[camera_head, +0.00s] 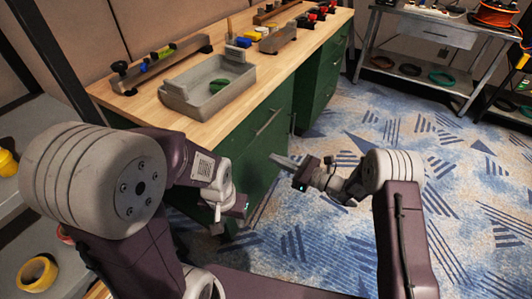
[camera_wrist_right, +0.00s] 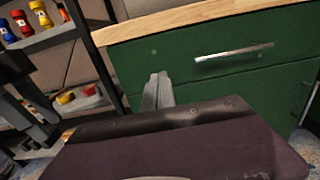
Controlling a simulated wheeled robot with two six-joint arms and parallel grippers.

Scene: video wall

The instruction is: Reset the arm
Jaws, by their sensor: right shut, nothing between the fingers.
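My right gripper (camera_head: 280,161) reaches in front of the green cabinet (camera_head: 262,150), over the carpet side. Its fingers are shut and empty. In the right wrist view the closed fingers of the right gripper (camera_wrist_right: 158,90) point at the green drawer front (camera_wrist_right: 215,70), apart from any object as far as I can tell. My left gripper (camera_head: 236,206) hangs low by the near end of the cabinet, folded under my left arm. Its fingers are too small and partly hidden to read.
The wooden worktop (camera_head: 135,98) carries a grey tray (camera_head: 178,90) with a green item, a level-like bar (camera_head: 160,62) and small tools. A shelf with yellow tape (camera_head: 38,273) stands at left. A metal table (camera_head: 440,32) stands at the back right. Patterned carpet (camera_head: 400,130) is free at right.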

